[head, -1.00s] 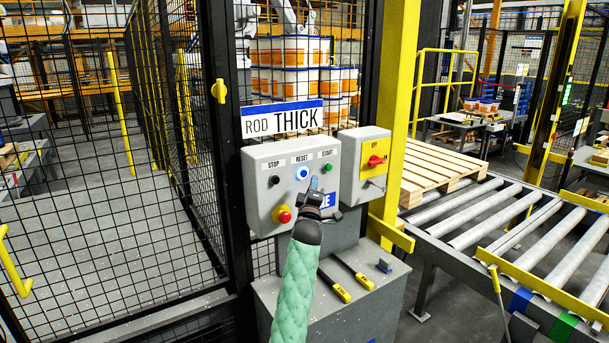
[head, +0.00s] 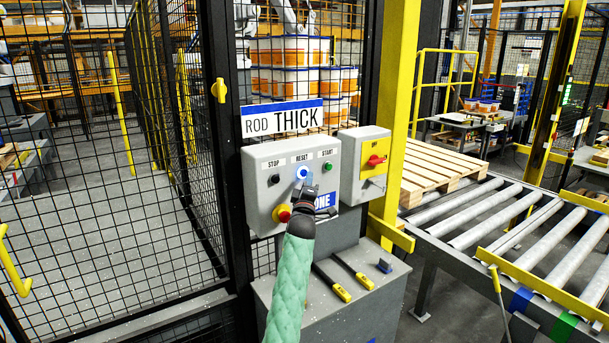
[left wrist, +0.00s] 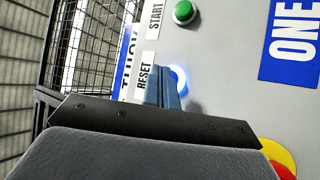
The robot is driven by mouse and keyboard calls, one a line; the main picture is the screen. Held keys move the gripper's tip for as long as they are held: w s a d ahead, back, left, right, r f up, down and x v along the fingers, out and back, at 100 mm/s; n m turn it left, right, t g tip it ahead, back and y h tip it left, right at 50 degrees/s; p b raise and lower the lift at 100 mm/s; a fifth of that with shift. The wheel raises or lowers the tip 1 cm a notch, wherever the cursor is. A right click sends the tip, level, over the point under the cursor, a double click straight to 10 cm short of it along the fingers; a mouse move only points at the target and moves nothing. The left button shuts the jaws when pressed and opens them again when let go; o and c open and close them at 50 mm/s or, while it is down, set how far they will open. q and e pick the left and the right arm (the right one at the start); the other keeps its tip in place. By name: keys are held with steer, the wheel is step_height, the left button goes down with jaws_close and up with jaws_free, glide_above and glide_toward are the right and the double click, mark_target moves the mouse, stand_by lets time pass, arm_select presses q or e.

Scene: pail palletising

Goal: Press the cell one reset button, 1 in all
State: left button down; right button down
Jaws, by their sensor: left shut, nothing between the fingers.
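The blue lit reset button (head: 302,173) sits between the black stop button (head: 274,180) and the green start button (head: 327,167) on a grey control box (head: 258,205). My left gripper (head: 304,182) is shut and empty, its tips right at the lower edge of the reset button. In the left wrist view the blue fingertips (left wrist: 165,88) overlap part of the glowing reset button (left wrist: 180,76). I cannot tell whether they touch it. The blue label reading ONE (head: 322,200) is partly covered by my gripper. My right gripper is not in view.
A red emergency stop (head: 283,214) on yellow sits just below my left gripper. A yellow panel with a red rotary switch (head: 376,161) stands to the right. Mesh fencing (head: 150,170) is left, a roller conveyor (head: 490,225) with a wooden pallet (head: 425,172) right.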

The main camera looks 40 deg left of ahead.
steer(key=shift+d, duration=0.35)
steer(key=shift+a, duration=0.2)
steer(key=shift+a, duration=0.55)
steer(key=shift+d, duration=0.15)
